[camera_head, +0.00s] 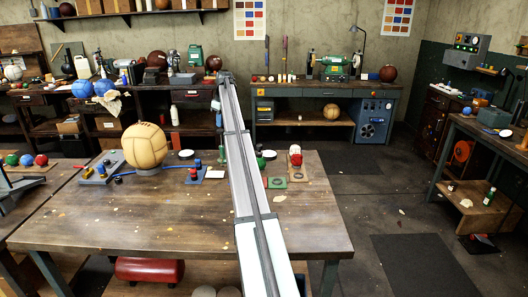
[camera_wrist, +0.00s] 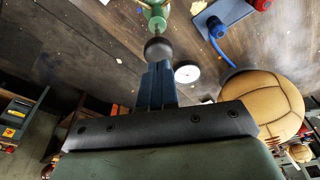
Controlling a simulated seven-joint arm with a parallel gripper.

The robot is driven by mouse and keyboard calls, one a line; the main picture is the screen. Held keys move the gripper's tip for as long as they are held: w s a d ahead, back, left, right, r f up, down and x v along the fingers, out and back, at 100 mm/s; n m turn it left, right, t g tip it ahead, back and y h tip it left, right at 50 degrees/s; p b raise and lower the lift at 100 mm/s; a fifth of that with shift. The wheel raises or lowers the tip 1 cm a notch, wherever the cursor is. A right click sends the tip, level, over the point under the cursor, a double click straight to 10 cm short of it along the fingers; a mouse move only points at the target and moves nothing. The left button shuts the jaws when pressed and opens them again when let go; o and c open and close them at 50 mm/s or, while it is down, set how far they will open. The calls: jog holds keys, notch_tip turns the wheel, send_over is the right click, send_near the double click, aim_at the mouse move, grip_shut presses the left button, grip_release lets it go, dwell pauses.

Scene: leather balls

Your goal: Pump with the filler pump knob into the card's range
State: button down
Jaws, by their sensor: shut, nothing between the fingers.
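The filler pump shows in the wrist view as a green body (camera_wrist: 155,14) with a thin rod and a dark round knob (camera_wrist: 158,48). My gripper (camera_wrist: 158,68) is shut and empty, its blue fingers pointing at the knob. The fingertips look very close to the knob; whether they touch it I cannot tell. In the head view my arm hides the gripper and most of the pump. A tan leather ball (camera_head: 145,146) sits on a stand, with a blue hose (camera_head: 151,175) beside it. A small pale card (camera_head: 215,173) lies on the table; its marks are unreadable. A white dial (camera_head: 186,154) stands nearby, its reading too small to tell.
A base with red and blue knobs (camera_head: 195,174) stands near the hose. A grey plate (camera_head: 101,169) lies left of the ball. A red-topped item (camera_head: 295,156) stands right of my arm. The front of the wooden table (camera_head: 110,228) is clear.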

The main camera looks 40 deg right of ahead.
notch_tip(320, 180, up, 6)
dwell(0.9)
